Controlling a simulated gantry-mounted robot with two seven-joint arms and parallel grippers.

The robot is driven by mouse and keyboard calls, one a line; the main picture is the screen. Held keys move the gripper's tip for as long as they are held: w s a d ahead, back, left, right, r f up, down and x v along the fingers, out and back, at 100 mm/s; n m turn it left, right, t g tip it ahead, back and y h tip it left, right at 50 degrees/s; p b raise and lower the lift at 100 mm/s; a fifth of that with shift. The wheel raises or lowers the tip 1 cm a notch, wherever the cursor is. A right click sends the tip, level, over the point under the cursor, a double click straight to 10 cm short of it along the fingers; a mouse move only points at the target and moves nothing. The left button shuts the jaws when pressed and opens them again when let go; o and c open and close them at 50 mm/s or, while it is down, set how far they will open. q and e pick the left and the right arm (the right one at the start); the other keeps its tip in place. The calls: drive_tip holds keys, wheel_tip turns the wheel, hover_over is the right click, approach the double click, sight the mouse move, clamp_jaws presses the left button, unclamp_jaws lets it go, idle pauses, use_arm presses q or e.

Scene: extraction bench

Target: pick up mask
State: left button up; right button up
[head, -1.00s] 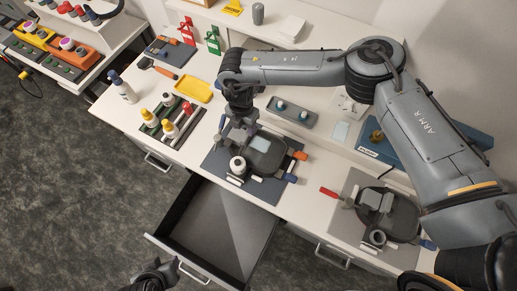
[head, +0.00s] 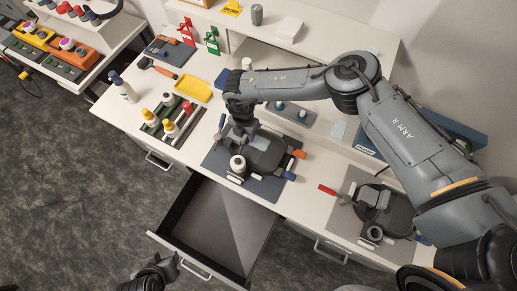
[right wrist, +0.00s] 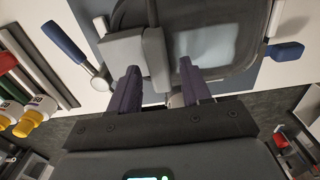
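A dark grey mask (head: 266,156) with a pale panel lies on a dark mat (head: 215,160) on the bench. In the right wrist view its dark body and pale window (right wrist: 218,48) fill the top. My right gripper (head: 243,135) is over the mask's left part. In the right wrist view its two fingers (right wrist: 160,88) are apart, with a grey block of the mask (right wrist: 155,58) between and beyond them. I cannot tell whether they touch it. My left gripper (head: 163,263) is empty, low in the head view, its fingers apart. A second dark mask (head: 388,218) lies on a grey mat to the right.
An open, empty drawer (head: 215,225) juts out below the mat. A bottle rack (head: 170,120), a yellow tray (head: 193,90) and a white bottle (head: 124,88) stand to the left. A grey tray (head: 290,115) lies behind the mask.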

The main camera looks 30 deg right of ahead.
clamp_jaws()
drive_tip(key=shift+r, duration=0.15)
